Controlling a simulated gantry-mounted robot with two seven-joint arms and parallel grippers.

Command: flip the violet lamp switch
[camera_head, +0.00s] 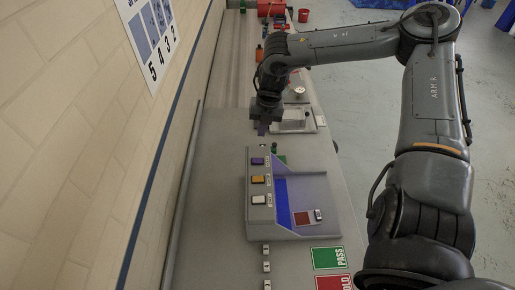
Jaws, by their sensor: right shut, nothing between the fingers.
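The violet switch (257,161) is the top one in a column of coloured switches on a grey, slope-sided control box (262,212) on the bench. My right gripper (262,129) is shut and empty, pointing down. In the picture it sits just above the violet switch, beyond the far end of the box, and looks apart from it. Its height over the bench is hard to tell. My left gripper is not in view.
An amber switch (257,179) and a white switch (258,199) sit below the violet one. A small green-topped item (274,148) stands by the box's far end. A metal tray (296,121) lies beyond it. Green PASS (328,258) and red HOLD cards lie in front. A wall runs along the left.

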